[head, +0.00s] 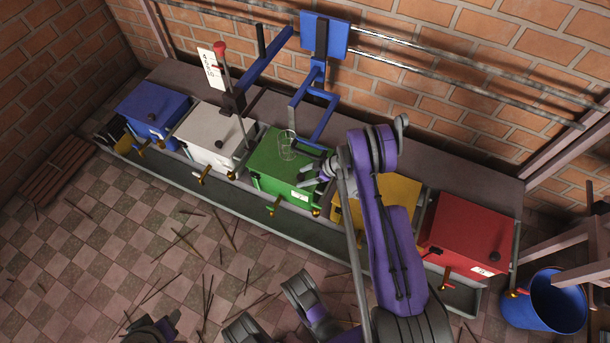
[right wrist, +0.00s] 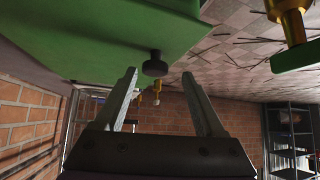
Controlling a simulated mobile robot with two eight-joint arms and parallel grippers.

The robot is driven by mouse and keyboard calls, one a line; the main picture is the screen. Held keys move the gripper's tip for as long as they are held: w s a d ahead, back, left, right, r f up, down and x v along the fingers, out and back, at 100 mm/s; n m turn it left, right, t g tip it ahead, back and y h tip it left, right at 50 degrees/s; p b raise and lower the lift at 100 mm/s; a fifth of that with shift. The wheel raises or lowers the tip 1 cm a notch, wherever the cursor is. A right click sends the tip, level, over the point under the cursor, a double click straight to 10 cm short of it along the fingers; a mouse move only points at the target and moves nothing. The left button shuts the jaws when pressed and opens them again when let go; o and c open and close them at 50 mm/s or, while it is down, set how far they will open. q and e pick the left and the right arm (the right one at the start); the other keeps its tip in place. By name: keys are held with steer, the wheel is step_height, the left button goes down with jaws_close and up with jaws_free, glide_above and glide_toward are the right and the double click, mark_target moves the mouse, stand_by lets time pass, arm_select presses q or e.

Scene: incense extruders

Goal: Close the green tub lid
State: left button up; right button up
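The green tub (head: 285,176) stands in the middle of the row of coloured tubs, its green lid lying over the top. I cannot tell whether the lid is fully seated. My right gripper (head: 309,180) is at the tub's right side. In the right wrist view the green lid (right wrist: 95,35) fills the top left, with a dark round knob (right wrist: 155,66) beyond the fingertips. My right gripper (right wrist: 166,82) is open, its two fingers apart with nothing between them. Parts of my left arm show at the bottom of the head view; its fingers cannot be made out.
A clear glass beaker (head: 287,145) shows over the green lid. White (head: 213,140) and blue (head: 152,106) tubs stand left; yellow (head: 400,195) and red (head: 470,232) right. A blue bracket (head: 318,115) hangs behind. A blue bucket (head: 545,305) stands at far right. Sticks litter the floor.

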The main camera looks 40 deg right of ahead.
steer(key=shift+d, duration=0.1)
steer(key=shift+s+d+r, duration=0.1)
steer(key=shift+d+r, duration=0.05)
steer(key=shift+r, duration=0.1)
steer(key=p+v, duration=0.2)
steer(key=v, duration=0.8)
steer(key=shift+s, duration=0.1)
